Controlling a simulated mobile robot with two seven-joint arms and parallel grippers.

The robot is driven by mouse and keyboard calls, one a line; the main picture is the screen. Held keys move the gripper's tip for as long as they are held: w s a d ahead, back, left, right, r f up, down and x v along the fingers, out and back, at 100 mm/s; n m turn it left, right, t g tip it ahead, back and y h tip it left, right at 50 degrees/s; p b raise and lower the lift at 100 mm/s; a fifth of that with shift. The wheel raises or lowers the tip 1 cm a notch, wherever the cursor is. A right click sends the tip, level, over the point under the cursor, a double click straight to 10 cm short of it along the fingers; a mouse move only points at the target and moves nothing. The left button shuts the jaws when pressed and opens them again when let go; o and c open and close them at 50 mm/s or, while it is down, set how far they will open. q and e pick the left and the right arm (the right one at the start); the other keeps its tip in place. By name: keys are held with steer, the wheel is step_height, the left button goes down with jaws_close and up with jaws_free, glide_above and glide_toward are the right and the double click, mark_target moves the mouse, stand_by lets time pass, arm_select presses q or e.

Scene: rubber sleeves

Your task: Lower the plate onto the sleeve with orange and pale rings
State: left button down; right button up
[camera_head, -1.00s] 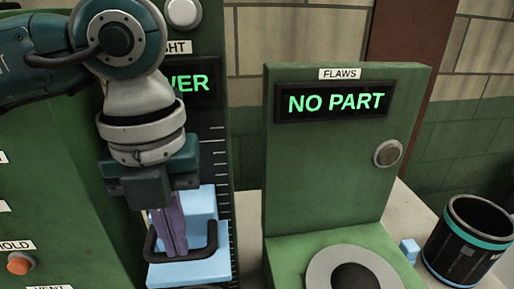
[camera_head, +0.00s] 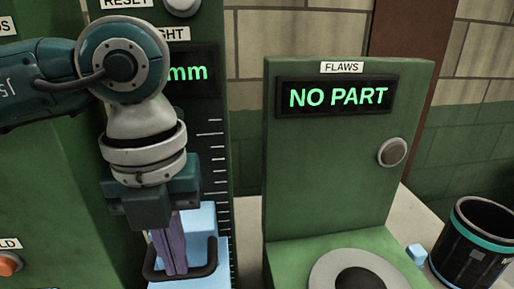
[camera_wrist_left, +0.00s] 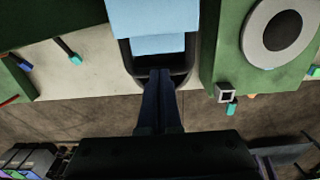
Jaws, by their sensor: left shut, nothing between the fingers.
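The light blue plate (camera_head: 203,218) is at the bottom of the left station in the head view, beside the scale marks. A black loop handle (camera_head: 212,262) stands out from its front. My left gripper (camera_head: 175,272) points down with its purple fingers shut and empty, inside or against the handle loop. In the left wrist view the closed fingers (camera_wrist_left: 157,95) reach to the handle (camera_wrist_left: 185,80), with the light blue plate (camera_wrist_left: 150,15) beyond. Contact is hard to tell. The sleeve with orange and pale rings is not visible.
The green flaws station (camera_head: 325,175) stands to the right, its display reading "NO PART", with a grey ring (camera_head: 325,273) on its base. A black bin (camera_head: 465,255) with a teal band is at the far right, near a small light blue block (camera_head: 416,253).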

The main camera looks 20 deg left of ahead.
arm_select(q)
steer(key=shift+r, duration=0.15)
step_height(320, 180, up, 8)
steer(key=p, duration=0.6)
steer(key=shift+d, duration=0.1)
stand_by(0.4)
